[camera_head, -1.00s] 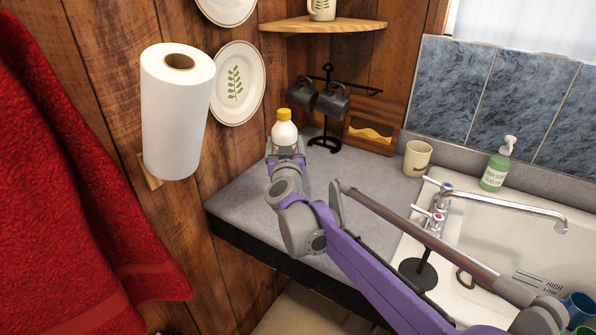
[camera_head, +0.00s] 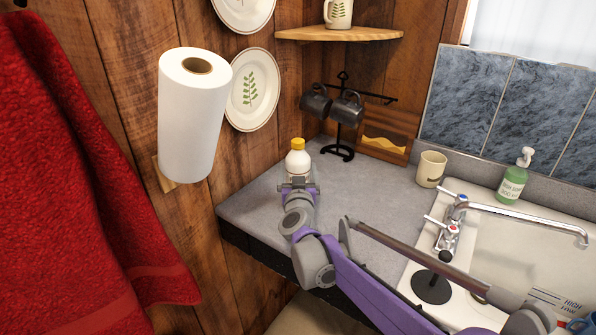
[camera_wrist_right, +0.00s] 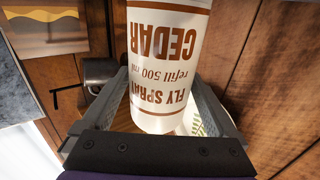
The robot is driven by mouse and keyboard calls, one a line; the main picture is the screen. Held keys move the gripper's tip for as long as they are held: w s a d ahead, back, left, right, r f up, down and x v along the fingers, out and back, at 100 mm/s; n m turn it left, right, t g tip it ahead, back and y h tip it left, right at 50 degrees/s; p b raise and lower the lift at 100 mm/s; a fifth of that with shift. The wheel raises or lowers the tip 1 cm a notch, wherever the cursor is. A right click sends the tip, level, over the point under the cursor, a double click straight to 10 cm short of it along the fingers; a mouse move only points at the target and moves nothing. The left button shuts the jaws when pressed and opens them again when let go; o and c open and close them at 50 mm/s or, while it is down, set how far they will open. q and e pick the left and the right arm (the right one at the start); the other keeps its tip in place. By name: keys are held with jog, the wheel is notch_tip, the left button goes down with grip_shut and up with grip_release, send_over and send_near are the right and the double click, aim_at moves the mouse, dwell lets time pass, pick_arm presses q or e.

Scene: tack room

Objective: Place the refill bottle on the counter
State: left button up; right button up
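The refill bottle (camera_head: 298,163) is white with a yellow cap. It stands upright on the grey counter (camera_head: 370,207), near the wooden wall. In the right wrist view the bottle (camera_wrist_right: 168,60) appears upside down, with brown "FLY SPRAY refill 500 ml CEDAR" lettering. My right gripper (camera_head: 298,182) is just in front of the bottle at the near side of the counter. Its fingers are spread apart and do not appear to grip the bottle. The bottle's lowest part is partly hidden by the gripper. My left gripper is not in view.
A mug rack (camera_head: 342,125) with dark mugs stands behind the bottle. A cream cup (camera_head: 431,169), green soap bottle (camera_head: 512,183) and sink (camera_head: 515,247) are to the right. A paper towel roll (camera_head: 193,120) and red towel (camera_head: 75,180) hang on the left. Counter right of the bottle is clear.

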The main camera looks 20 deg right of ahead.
jog(key=shift+r, duration=0.1)
jog(key=shift+r, duration=0.15)
jog(key=s+a+n+y, duration=0.1)
jog(key=s+a, duration=0.2)
jog(key=s, duration=0.1)
jog(key=s+a+f+n+y, duration=0.1)
jog(key=s+a+y, duration=0.1)
jog(key=s+a, duration=0.2)
jog(key=s+a+n+y, duration=0.1)
jog(key=s+a+y, duration=0.1)
jog(key=s, duration=0.3)
jog(key=shift+s+a+f, duration=0.15)
jog(key=shift+a, duration=0.25)
jog(key=shift+s+a+f, duration=0.1)
jog(key=shift+a+f, duration=0.05)
jog(key=shift+a, duration=0.2)
jog(key=s+a+f+n+g+y, duration=0.3)
jog(key=s+a+f+y, duration=0.2)
jog(key=s+a+f, duration=0.15)
jog(key=s+d+f+g+h, duration=0.1)
jog(key=s+f+g, duration=0.1)
jog(key=s+f, duration=0.3)
jog(key=s+d+f+g, duration=0.2)
jog(key=s+f+g, duration=0.1)
jog(key=s, duration=0.5)
jog(key=s+d+f+m+g+h, duration=0.1)
jog(key=s+f+g, duration=0.2)
jog(key=s+f, duration=0.3)
jog(key=shift+s+d+f+h, duration=0.3)
jog(key=shift+s, duration=0.05)
